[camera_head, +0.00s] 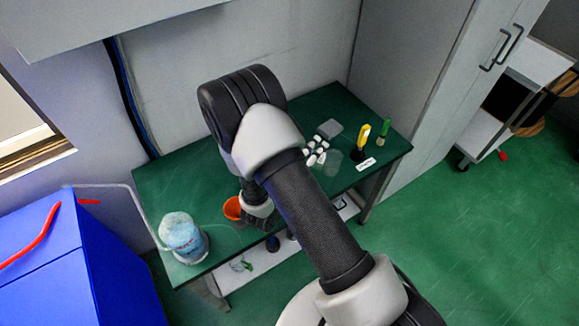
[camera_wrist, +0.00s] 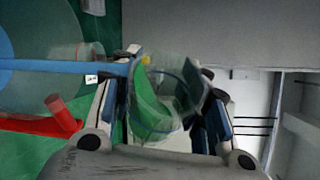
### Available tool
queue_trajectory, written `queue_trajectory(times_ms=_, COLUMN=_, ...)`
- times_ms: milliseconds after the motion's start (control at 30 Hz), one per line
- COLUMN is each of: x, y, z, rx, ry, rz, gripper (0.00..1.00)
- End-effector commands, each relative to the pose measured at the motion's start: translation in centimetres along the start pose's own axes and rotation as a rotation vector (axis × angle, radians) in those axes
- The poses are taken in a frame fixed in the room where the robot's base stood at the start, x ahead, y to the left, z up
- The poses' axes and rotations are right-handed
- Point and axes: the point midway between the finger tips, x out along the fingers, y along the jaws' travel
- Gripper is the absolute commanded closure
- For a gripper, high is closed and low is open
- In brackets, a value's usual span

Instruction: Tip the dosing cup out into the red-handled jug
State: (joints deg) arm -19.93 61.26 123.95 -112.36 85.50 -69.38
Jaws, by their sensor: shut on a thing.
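The dosing cup (camera_wrist: 165,98) is a clear, see-through cup in the wrist view. My gripper (camera_wrist: 163,92) is shut on it, with one finger on each side. The cup looks tilted, but I cannot tell what is inside. The red-handled jug (camera_wrist: 42,88) is large and see-through at the left of the wrist view, its red handle (camera_wrist: 62,115) pointing toward the cup. The cup is beside or over the jug's near side; the exact gap is unclear. In the head view my gripper (camera_head: 260,216) is low over the table, and my arm hides the cup.
The green table (camera_head: 160,185) holds a blue-white container (camera_head: 183,238) at the left and an orange vessel (camera_head: 232,208) beside my gripper. A blue box (camera_head: 75,270) is left of the table.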

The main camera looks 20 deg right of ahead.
Motion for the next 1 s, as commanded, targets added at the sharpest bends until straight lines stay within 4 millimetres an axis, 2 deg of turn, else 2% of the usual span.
queue_trajectory(times_ms=1000, x=-0.4, y=-0.19, z=1.05, rx=-0.104, ry=-0.001, rz=-0.042, gripper=0.85)
